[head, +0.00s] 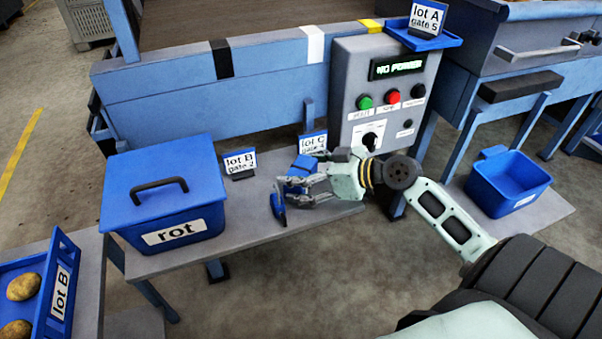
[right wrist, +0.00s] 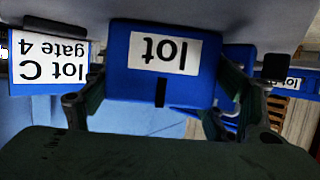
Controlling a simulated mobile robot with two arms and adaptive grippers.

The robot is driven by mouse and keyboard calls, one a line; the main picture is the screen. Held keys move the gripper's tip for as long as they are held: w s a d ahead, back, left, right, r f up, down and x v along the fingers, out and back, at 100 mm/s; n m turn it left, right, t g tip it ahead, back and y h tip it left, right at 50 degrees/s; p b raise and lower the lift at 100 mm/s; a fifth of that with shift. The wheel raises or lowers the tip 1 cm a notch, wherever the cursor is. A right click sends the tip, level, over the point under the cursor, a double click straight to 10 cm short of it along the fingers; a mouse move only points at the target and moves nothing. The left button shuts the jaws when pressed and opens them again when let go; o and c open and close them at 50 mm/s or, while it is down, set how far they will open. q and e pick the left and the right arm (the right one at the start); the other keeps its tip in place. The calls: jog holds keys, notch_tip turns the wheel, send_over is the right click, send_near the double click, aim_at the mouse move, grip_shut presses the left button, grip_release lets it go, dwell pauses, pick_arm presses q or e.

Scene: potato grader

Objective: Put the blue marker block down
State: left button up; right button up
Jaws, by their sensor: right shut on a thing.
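The blue marker block (right wrist: 178,88) is between the fingers of my right gripper (head: 308,186). In the right wrist view its white label reads "lot" upside down, and fingers show on both sides of it. In the head view, blue parts of it (head: 279,206) show around the fingers, which hide the rest. My right gripper is shut on it, over the right part of the grey bench (head: 250,212). The block is close to the bench surface; I cannot tell if it touches. My left gripper is not in view.
The control panel (head: 350,65) rises behind my gripper. A blue tub (head: 508,185) is at right. Bare bench lies between bin and gripper.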

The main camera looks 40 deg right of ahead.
jog(key=o, duration=0.9)
jog(key=shift+f, duration=0.1)
jog(key=o, duration=0.5)
jog(key=shift+c, duration=0.2)
jog(key=shift+r, duration=0.2)
